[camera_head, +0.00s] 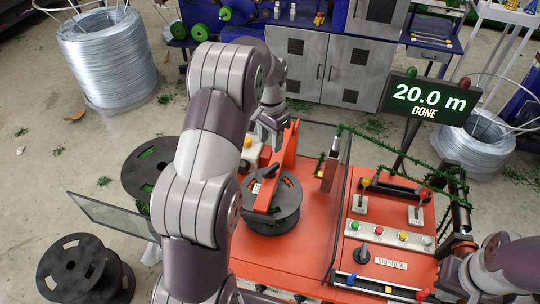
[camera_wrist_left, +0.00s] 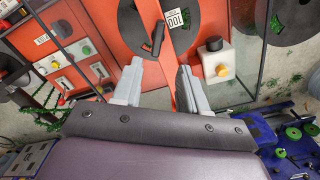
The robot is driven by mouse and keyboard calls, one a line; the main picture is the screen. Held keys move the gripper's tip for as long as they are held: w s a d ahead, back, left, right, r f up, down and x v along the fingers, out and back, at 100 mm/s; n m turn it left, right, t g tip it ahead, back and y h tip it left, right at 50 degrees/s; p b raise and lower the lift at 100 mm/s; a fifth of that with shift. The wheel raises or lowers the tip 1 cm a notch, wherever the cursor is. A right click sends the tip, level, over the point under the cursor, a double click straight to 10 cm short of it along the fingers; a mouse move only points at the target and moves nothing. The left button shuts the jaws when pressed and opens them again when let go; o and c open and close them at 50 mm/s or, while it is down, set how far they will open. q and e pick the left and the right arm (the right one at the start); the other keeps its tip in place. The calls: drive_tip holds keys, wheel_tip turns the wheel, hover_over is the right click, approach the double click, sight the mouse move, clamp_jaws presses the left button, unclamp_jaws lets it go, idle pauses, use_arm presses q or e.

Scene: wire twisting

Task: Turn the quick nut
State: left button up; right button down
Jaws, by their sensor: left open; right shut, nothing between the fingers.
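The quick nut appears to be the black handled piece (camera_head: 267,172) at the middle of the dark spool (camera_head: 287,207) on the red machine. In the left wrist view it is a black lever (camera_wrist_left: 154,38) on the dark disc, beside a white label reading 100. My left gripper (camera_head: 266,138) is behind the spool and the red arm in the head view, partly hidden by my own arm. In the left wrist view its two grey fingers (camera_wrist_left: 157,78) are apart and empty, short of the lever. My right arm shows at the lower right; its fingers are not visible.
The red upright arm (camera_head: 289,148) stands close beside the left gripper. A clear panel (camera_head: 338,200) divides the spool from the control panel (camera_head: 395,240). A display (camera_head: 428,98) reads 20.0 m DONE. Loose spools (camera_head: 72,268) stand at the lower left.

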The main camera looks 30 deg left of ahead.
sight(271, 167)
use_arm(q)
drive_tip(key=f, duration=0.1)
drive_tip(key=f+p, duration=0.1)
drive_tip(key=d+f+p, duration=0.1)
drive_tip(key=shift+s+f, duration=0.15)
drive_tip(key=shift+s, duration=0.25)
drive_tip(key=f, duration=0.2)
drive_tip(key=f+p, duration=0.1)
drive_tip(key=f, duration=0.1)
drive_tip(key=w+a+f+p, duration=0.1)
drive_tip(key=f, duration=0.2)
drive_tip(key=shift+s+d+f, duration=0.1)
drive_tip(key=shift+f, duration=0.15)
drive_tip(key=shift+s+d, duration=0.2)
drive_tip(key=shift+w+a+f, duration=0.1)
drive_tip(key=shift+w, duration=0.05)
clamp_jaws()
use_arm(e)
drive_tip(key=r, duration=0.4)
drive_tip(key=shift+s+d+r, duration=0.15)
drive_tip(key=shift+d+r, duration=0.05)
drive_tip(key=shift+r, duration=0.1)
